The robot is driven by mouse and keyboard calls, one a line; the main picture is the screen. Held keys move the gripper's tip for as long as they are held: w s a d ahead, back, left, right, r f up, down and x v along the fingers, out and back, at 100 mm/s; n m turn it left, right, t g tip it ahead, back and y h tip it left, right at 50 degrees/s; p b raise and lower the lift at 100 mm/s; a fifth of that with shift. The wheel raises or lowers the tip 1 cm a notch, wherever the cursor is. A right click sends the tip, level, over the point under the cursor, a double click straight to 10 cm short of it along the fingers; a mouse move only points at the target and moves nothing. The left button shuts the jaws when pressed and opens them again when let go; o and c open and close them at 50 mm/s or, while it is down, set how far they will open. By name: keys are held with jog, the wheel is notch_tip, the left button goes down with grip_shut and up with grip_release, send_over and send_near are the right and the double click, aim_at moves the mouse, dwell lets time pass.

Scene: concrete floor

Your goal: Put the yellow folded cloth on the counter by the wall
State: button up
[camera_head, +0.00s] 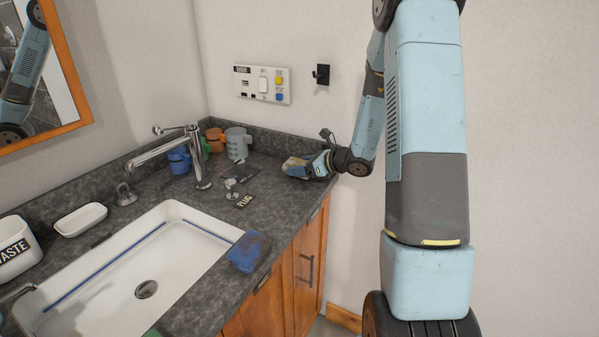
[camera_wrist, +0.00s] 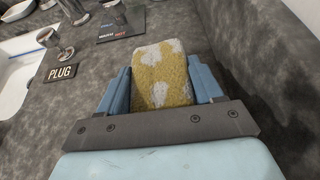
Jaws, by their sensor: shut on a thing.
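The yellow folded cloth (camera_wrist: 162,82), with pale patches, is between the two blue fingers of my gripper (camera_wrist: 163,90) in the wrist view. My gripper is shut on it. In the head view my gripper (camera_head: 300,168) is at the right rear part of the dark stone counter (camera_head: 262,195), close to the wall (camera_head: 300,40). The cloth (camera_head: 292,164) shows there only as a small yellowish patch at the fingertips. The cloth is over or on the counter; I cannot tell whether it touches the surface.
A white sink (camera_head: 185,262) with a chrome tap (camera_head: 196,158) fills the counter's middle. A blue folded cloth (camera_head: 249,251) lies at the front edge. A grey mug (camera_head: 238,143) and other mugs stand in the back corner. A PLUG label (camera_wrist: 62,73) and small metal fittings lie left of my gripper.

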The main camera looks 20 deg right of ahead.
jog(key=shift+f, duration=0.95)
jog(key=o, duration=1.2)
